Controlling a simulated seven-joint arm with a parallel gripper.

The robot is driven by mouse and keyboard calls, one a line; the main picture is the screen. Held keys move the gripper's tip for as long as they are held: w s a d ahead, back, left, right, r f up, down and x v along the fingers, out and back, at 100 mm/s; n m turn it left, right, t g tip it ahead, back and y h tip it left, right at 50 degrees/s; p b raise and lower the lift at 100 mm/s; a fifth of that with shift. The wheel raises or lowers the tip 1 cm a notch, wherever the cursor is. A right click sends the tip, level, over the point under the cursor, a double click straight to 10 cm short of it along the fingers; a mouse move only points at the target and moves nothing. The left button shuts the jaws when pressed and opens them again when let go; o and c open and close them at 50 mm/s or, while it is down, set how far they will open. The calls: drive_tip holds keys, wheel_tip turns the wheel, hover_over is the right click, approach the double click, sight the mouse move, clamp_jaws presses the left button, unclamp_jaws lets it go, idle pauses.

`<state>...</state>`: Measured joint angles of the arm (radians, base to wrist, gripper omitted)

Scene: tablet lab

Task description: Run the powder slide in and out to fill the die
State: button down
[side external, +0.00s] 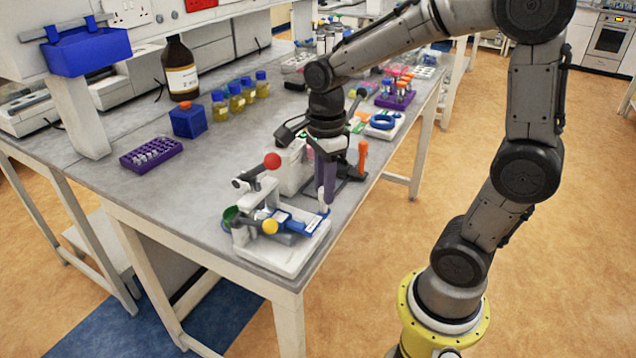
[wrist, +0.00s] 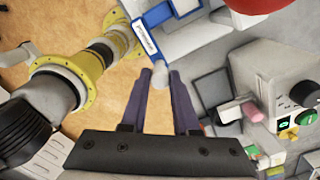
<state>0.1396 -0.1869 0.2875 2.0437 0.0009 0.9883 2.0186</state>
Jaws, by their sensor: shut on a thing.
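The small tablet press stands on a white base (side external: 285,255) at the near corner of the bench. Its blue powder slide (side external: 299,223) sticks out toward the right edge of the base. In the wrist view the blue slide (wrist: 145,38) with a white label runs up from the fingers. My gripper (side external: 326,197) reaches down at the slide's outer end. In the wrist view its purple fingers (wrist: 160,80) are shut on the pale rounded knob (wrist: 160,73) of the slide. The fingers partly hide the knob.
The press has a red ball lever (side external: 272,160), a yellow knob (side external: 270,227) and a green cup (side external: 230,215). A purple rack (side external: 151,154) and a blue box (side external: 188,121) are farther left. The bench edge is close on the right.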

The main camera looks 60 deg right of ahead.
drive_tip(key=shift+s, duration=0.2)
drive_tip(key=c, duration=0.7)
unclamp_jaws()
drive_tip(key=shift+o, duration=0.2)
drive_tip(key=shift+r, duration=0.1)
wheel_tip(320, 180, up, 14)
